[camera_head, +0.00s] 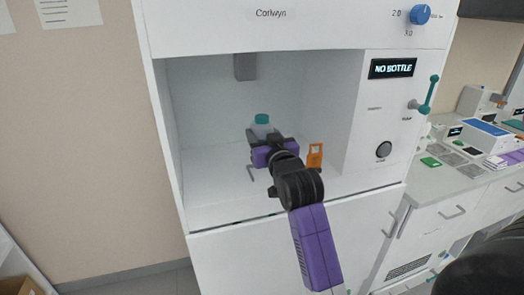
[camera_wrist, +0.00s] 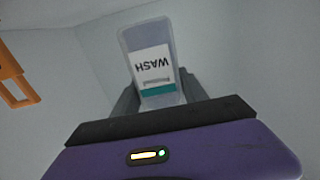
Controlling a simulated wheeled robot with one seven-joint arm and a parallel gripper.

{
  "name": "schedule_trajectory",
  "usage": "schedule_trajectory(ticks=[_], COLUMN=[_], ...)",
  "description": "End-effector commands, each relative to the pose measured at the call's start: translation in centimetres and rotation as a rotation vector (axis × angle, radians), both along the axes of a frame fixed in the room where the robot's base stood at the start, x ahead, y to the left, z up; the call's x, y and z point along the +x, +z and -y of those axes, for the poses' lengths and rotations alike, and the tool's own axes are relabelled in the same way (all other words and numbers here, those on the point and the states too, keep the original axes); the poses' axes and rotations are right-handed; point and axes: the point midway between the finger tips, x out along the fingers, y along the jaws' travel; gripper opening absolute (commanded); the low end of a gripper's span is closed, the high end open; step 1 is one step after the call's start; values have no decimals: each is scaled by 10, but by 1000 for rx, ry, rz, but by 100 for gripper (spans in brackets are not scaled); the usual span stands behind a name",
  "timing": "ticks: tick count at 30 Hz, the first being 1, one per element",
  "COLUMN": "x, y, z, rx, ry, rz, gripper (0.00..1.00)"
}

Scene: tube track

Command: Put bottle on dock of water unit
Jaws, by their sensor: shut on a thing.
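The bottle (camera_head: 262,127) has a teal cap and stands upright inside the alcove of the white water unit (camera_head: 270,18). In the wrist view the bottle (camera_wrist: 148,50) is pale and translucent, with a white label reading WASH and a teal band. My gripper (camera_wrist: 158,97) is shut on the bottle, with a dark finger on each side of it. In the head view my arm reaches into the alcove and hides the bottle's lower part. The dock and the bottle's contact with the floor are hidden. The unit's display (camera_head: 392,68) reads NO BOTTLE.
A grey spout (camera_head: 245,67) hangs from the alcove ceiling, left of the bottle. An orange tag-like piece (camera_head: 315,156) stands to the right of my gripper. A teal lever (camera_head: 428,95) and blue knob (camera_head: 420,14) are on the unit's right panel. The alcove's left floor is clear.

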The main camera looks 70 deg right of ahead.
Motion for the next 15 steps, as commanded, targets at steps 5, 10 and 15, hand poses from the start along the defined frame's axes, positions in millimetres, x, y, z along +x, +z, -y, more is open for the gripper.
schedule_trajectory(ticks=[5,10,15], x=[0,0,0], y=[-12,-38,-49], z=[0,0,0], rx=[-1,1,-2], ry=[1,0,0], rz=[1,-1,3], gripper=[0,0,0])
